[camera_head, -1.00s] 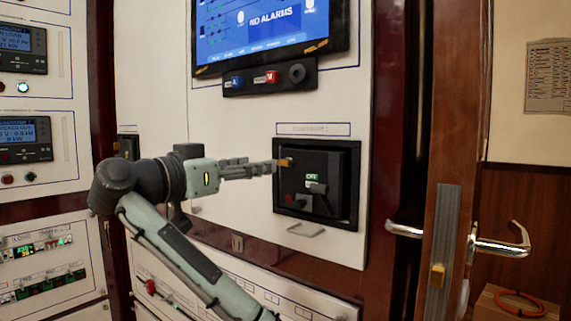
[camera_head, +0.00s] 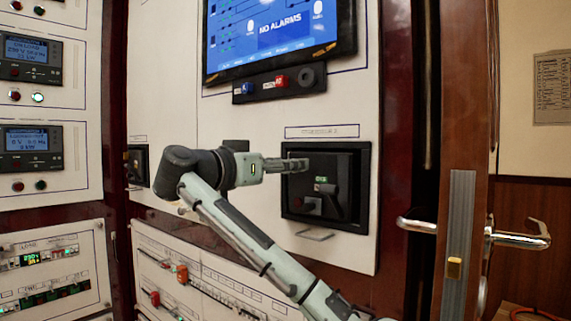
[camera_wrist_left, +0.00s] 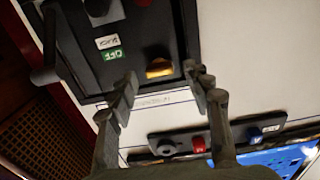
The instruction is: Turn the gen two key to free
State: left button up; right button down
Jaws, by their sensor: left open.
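The generator two breaker panel (camera_head: 299,215) is a black recessed box in the white cabinet, with a handle (camera_head: 331,203) and a green OFF label that is clear in the wrist view (camera_wrist_left: 112,54). A small yellow key-like knob (camera_wrist_left: 159,68) sits on this panel, near its upper edge. My left gripper (camera_head: 303,164) is open at the panel's upper left. In the left wrist view its fingertips (camera_wrist_left: 160,74) stand on either side of the yellow knob; contact is unclear. The fingers hide the knob in the head view. My right gripper is not in view.
Above the panel is a screen (camera_head: 278,35) reading NO ALARMS, with a strip of blue, red and black controls (camera_head: 280,84) under it. A pull handle (camera_head: 314,235) juts out below the panel. A door with a metal lever (camera_head: 520,237) stands at right.

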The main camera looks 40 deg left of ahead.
pick_arm(q)
jog(key=shift+w, duration=0.25)
jog(key=shift+f, duration=0.1)
grip_shut()
